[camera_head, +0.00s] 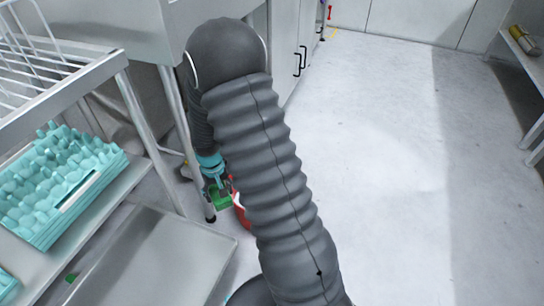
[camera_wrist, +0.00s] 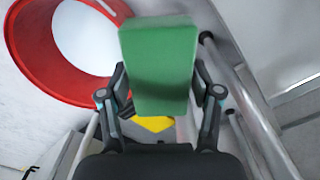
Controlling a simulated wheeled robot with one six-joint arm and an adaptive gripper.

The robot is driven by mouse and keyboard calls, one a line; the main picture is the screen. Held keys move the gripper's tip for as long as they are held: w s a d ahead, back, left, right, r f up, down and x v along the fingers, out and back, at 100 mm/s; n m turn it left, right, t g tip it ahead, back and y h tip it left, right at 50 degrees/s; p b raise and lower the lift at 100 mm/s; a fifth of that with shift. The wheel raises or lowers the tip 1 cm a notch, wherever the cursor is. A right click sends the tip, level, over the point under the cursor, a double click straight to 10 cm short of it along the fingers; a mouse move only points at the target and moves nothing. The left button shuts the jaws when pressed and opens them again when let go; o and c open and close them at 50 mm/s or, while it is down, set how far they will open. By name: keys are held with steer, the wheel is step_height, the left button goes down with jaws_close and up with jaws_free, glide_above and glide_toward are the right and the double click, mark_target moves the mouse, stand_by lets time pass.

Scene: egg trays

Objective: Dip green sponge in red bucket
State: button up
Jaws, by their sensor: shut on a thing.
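The green sponge (camera_wrist: 158,70) is a block held between the two fingers of my gripper (camera_wrist: 160,95), which is shut on it. In the head view the sponge (camera_head: 222,200) shows just below my gripper (camera_head: 215,185). The red bucket (camera_wrist: 40,60) is at the upper left of the wrist view, its rim and pale inside showing. The sponge covers part of the rim's right side in that view. In the head view only a strip of the bucket (camera_head: 240,208) shows, mostly hidden behind my arm. I cannot tell the height of the sponge against the rim.
A metal rack (camera_head: 60,105) with teal egg trays (camera_head: 88,200) stands at left. A table leg (camera_head: 182,115) is close by my gripper. A grey metal surface (camera_head: 150,262) lies at lower left. Cabinets (camera_head: 292,40) stand behind. The floor (camera_head: 380,170) at right is clear.

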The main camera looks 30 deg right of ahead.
steer(key=w+d+f+m+p, duration=0.1)
steer(key=w+d+m+p, duration=0.1)
steer(key=d+m, duration=0.9)
steer(key=w+d+f+m+p, duration=0.25)
steer(key=d+m, duration=0.35)
steer(key=m, duration=1.2)
step_height(320, 180, down, 17)
steer(key=b, duration=1.1)
steer(key=shift+f+b, duration=0.2)
steer(key=shift+b, duration=0.2)
steer(key=shift+r, duration=0.1)
